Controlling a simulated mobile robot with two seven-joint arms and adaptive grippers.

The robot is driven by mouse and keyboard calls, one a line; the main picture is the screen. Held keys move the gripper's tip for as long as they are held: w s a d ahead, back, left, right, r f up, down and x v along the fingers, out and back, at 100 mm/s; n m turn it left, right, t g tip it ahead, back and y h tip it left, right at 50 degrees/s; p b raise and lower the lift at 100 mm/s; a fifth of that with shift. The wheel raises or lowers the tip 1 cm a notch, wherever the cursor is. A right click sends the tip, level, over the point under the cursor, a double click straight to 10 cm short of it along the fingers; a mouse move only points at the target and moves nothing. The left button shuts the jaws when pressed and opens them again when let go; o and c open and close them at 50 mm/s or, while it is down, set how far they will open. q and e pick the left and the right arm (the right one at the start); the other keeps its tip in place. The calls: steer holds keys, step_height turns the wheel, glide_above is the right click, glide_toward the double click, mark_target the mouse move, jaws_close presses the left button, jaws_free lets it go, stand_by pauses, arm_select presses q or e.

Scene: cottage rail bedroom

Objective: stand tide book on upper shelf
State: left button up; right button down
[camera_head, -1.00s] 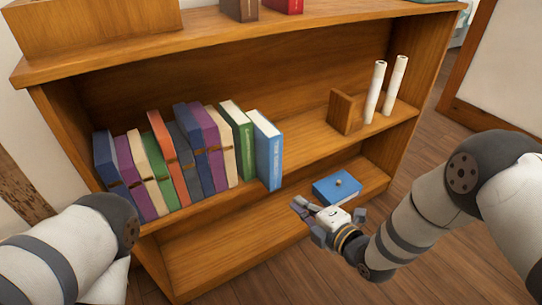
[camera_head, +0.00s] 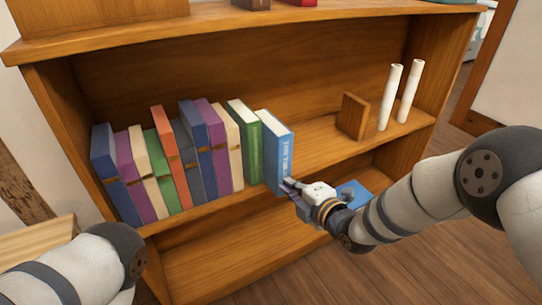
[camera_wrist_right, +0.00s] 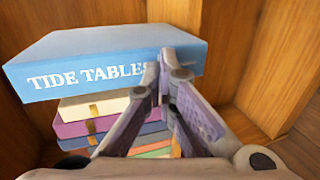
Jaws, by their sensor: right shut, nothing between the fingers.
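The tide book (camera_head: 277,155), light blue with white lettering on its spine, stands on the upper shelf (camera_head: 318,148) at the right end of the book row. It looks upright or nearly so. Its spine reads TIDE TABLES in the right wrist view (camera_wrist_right: 85,66), where the picture is turned sideways. My right gripper (camera_head: 288,185) is shut and empty at the lower part of the spine. Its fingertips overlap the spine in the wrist view (camera_wrist_right: 165,62); they look close to it or touching. My left arm shows at the lower left, but its gripper is out of view.
Several books (camera_head: 185,160) stand left of the tide book, a green one (camera_head: 246,142) nearest. A wooden block (camera_head: 353,116) and two white rolls (camera_head: 398,95) stand to the right. Between is free shelf. A blue book (camera_head: 353,190) lies on the lower shelf, partly hidden by my gripper.

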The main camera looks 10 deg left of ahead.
mark_target(285, 177)
steer(key=shift+w+a+f+b, duration=0.1)
steer(key=shift+w+a+b, duration=0.6)
steer(key=shift+w+b, duration=0.25)
steer(key=shift+w+a+b, duration=0.7)
steer(key=shift+w+b, duration=0.2)
steer(key=shift+w, duration=0.05)
arm_select(q)
steer(key=shift+s+f+b, duration=0.95)
steer(key=shift+f+b, duration=0.55)
steer(key=shift+f, duration=1.3)
arm_select(e)
steer(key=shift+w+a, duration=0.5)
steer(key=shift+w, duration=0.2)
steer(key=shift+w+a, duration=0.5)
steer(key=shift+w, duration=0.2)
steer(key=shift+s+d+r+p, duration=0.1)
steer(key=shift+s+r+p, duration=0.1)
steer(key=shift+p, duration=0.15)
arm_select(q)
step_height(285, 177, up, 6)
steer(key=w+p, duration=0.2)
steer(key=p, duration=0.5)
steer(key=shift+r, duration=0.15)
arm_select(e)
steer(key=s+d, duration=0.4)
steer(key=s, duration=0.2)
steer(key=shift+d+f, duration=0.15)
steer(key=shift+d, duration=0.1)
